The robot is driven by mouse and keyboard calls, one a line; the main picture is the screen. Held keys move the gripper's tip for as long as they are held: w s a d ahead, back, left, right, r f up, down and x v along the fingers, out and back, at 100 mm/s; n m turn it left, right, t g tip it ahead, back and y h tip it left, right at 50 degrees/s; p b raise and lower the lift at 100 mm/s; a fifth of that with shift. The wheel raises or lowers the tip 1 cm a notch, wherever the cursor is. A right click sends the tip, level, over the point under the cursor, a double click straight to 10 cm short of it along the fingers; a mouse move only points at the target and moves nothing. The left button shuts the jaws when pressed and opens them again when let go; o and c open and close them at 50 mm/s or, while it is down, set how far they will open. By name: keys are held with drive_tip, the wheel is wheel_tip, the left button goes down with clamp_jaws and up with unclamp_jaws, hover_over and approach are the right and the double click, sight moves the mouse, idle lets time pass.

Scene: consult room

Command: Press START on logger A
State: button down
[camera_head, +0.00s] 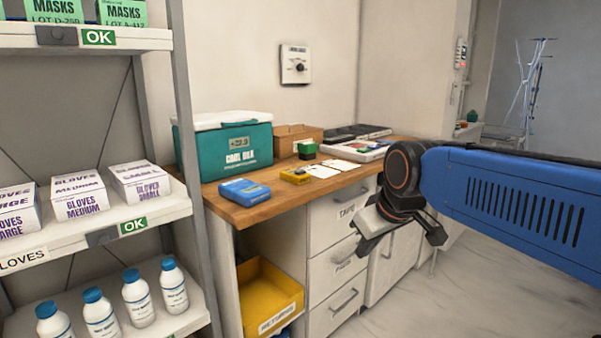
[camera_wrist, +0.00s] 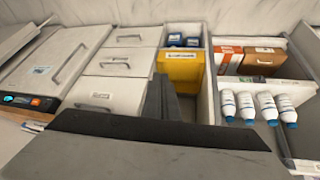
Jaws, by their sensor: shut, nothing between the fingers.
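A blue handheld device (camera_head: 244,191) lies near the front left of the wooden counter in the head view. A smaller yellow device (camera_head: 296,175) lies to its right, further back. Either may be logger A; their labels and buttons are too small to read. My gripper (camera_head: 402,238) hangs in front of the drawers, right of both devices and apart from them. Its dark shut fingers (camera_wrist: 168,100) show empty in the wrist view, which faces the drawers and shelves.
A teal cool box (camera_head: 224,148) stands at the back left of the counter (camera_head: 275,197). White cards (camera_head: 342,164) lie right of the yellow device. A shelf rack with gloves and bottles (camera_head: 173,286) stands at left. A yellow bin (camera_head: 268,298) sits below the counter.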

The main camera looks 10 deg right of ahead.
drive_tip(key=w+a+r+n+t, duration=0.1)
drive_tip(key=w+r+n, duration=0.1)
drive_tip(key=w+r, duration=0.55)
drive_tip(key=w+a+r+n+t, duration=0.15)
drive_tip(key=w+r, duration=0.25)
drive_tip(key=w, duration=0.7)
wheel_tip(320, 180, up, 8)
drive_tip(key=n+y, duration=0.1)
drive_tip(key=n, duration=0.4)
hover_over(300, 172)
drive_tip(key=shift+d+f+t, duration=0.2)
drive_tip(key=shift+d+t, duration=0.05)
drive_tip(key=shift+d, duration=0.1)
drive_tip(key=shift+s+f, duration=0.1)
drive_tip(key=shift+f, duration=4.3)
drive_tip(key=shift+f, duration=0.15)
drive_tip(key=shift+f, duration=0.25)
